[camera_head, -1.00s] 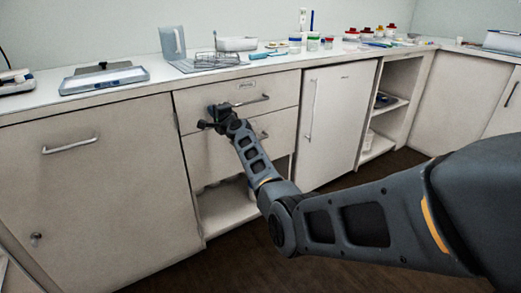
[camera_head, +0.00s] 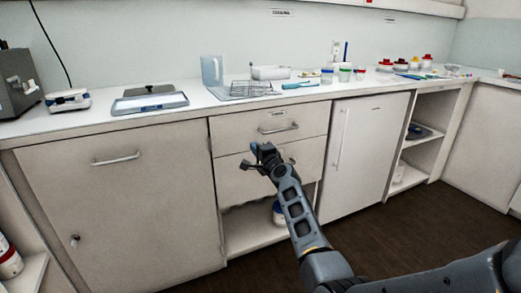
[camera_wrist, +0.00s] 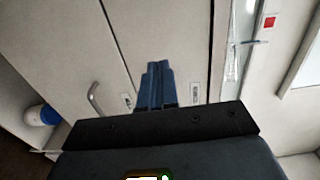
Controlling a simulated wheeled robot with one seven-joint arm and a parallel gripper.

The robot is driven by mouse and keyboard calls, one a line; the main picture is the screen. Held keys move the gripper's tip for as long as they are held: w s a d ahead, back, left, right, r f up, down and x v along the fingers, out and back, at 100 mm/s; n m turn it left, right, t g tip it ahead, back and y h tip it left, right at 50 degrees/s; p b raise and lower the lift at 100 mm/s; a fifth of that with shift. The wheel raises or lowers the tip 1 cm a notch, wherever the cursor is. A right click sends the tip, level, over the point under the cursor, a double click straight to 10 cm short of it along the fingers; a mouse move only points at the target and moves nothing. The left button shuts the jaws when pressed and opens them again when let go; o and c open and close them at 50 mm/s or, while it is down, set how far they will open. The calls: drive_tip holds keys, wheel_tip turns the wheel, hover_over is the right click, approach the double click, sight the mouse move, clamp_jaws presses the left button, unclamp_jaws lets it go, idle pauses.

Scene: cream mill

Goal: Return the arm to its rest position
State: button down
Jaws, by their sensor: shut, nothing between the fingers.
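My gripper (camera_head: 258,152) is in front of the lower drawer (camera_head: 235,180) of the white cabinet in the head view. In the wrist view its two blue-grey fingers (camera_wrist: 157,85) are together with nothing between them. The arm reaches out from the lower right, bent at the elbow. The upper drawer (camera_head: 255,121) looks closed, and its bar handle (camera_head: 278,127) is clear of the gripper. The lower drawer's handle is largely hidden behind the gripper. In the wrist view a curved handle (camera_wrist: 95,100) lies left of the fingers, apart from them.
The counter (camera_head: 190,109) carries a jug (camera_head: 212,70), a wire rack (camera_head: 250,89), a tray (camera_head: 150,104) and several small jars. Under the drawers is an open shelf with a blue-and-white jar (camera_head: 278,213). A cupboard (camera_head: 125,200) stands left. Dark floor (camera_head: 390,225) is free at right.

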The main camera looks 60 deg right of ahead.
drive_tip(key=shift+p+v, duration=0.3)
drive_tip(key=shift+v, duration=1.4)
drive_tip(key=s+a+f+n+y+p, duration=0.2)
drive_tip(key=s+a+f+n+p, duration=0.3)
drive_tip(key=s+a, duration=0.65)
drive_tip(key=s+a+f+n+y+p, duration=0.15)
drive_tip(key=s+a+n, duration=0.55)
drive_tip(key=a, duration=0.7)
drive_tip(key=s+a+r+n+y+p, duration=0.2)
drive_tip(key=s+a+r+n, duration=0.4)
drive_tip(key=s+a+r, duration=0.3)
drive_tip(key=s+a+r+n+y+p, duration=0.2)
drive_tip(key=s+a+r+n+y, duration=0.2)
drive_tip(key=s+a+r, duration=0.5)
drive_tip(key=s+r+n, duration=0.1)
drive_tip(key=s+n, duration=0.1)
drive_tip(key=s, duration=0.5)
drive_tip(key=shift+s+a+p, duration=0.35)
drive_tip(key=shift+a+p, duration=0.05)
